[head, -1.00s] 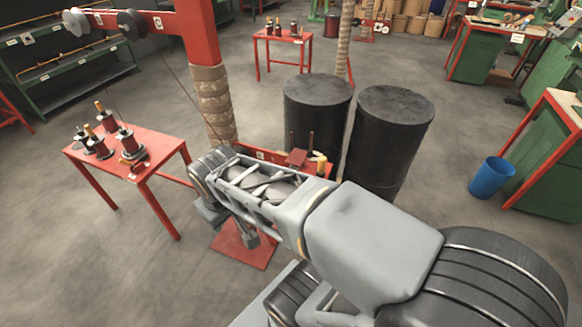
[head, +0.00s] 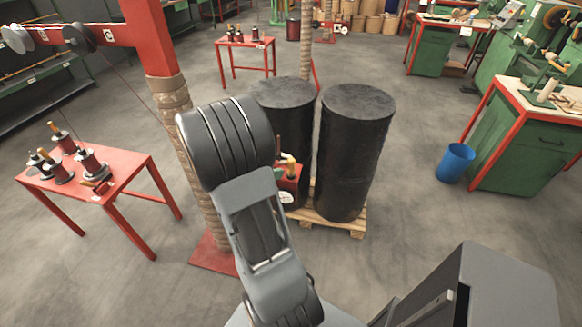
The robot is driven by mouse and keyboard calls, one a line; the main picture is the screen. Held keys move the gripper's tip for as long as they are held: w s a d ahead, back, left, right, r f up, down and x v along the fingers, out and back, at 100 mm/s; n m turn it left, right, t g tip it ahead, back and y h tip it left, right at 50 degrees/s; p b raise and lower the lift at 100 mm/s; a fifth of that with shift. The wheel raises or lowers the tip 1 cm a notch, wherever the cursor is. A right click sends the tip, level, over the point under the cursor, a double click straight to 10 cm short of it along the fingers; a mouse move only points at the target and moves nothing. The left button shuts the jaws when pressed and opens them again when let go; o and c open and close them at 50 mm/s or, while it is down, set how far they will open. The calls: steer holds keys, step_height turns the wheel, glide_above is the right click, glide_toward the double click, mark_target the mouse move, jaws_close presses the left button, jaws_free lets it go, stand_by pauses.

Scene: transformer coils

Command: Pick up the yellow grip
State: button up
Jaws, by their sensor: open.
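A small yellow grip (head: 288,158) shows at the top of a red box-like unit (head: 287,184) with a round white dial, in front of the black drums. My arm's dark ridged joint and grey link cover the unit's left part. Other orange-yellow handles (head: 53,127) stand on spools (head: 62,141) on the red table (head: 118,176) at left. My gripper is not visible in the head view now; only my arm links show, in the middle and lower part.
Two black drums (head: 357,150) stand on a wooden pallet (head: 345,221). A red post wrapped in rope (head: 180,130) rises left of my arm. A blue bin (head: 455,163) and a green workbench (head: 530,150) are at right. The floor right of the pallet is clear.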

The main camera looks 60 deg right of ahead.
mark_target(292, 165)
steer(key=shift+p+x, duration=0.3)
steer(key=shift+x, duration=4.2)
steer(key=shift+c, duration=0.3)
jaws_close()
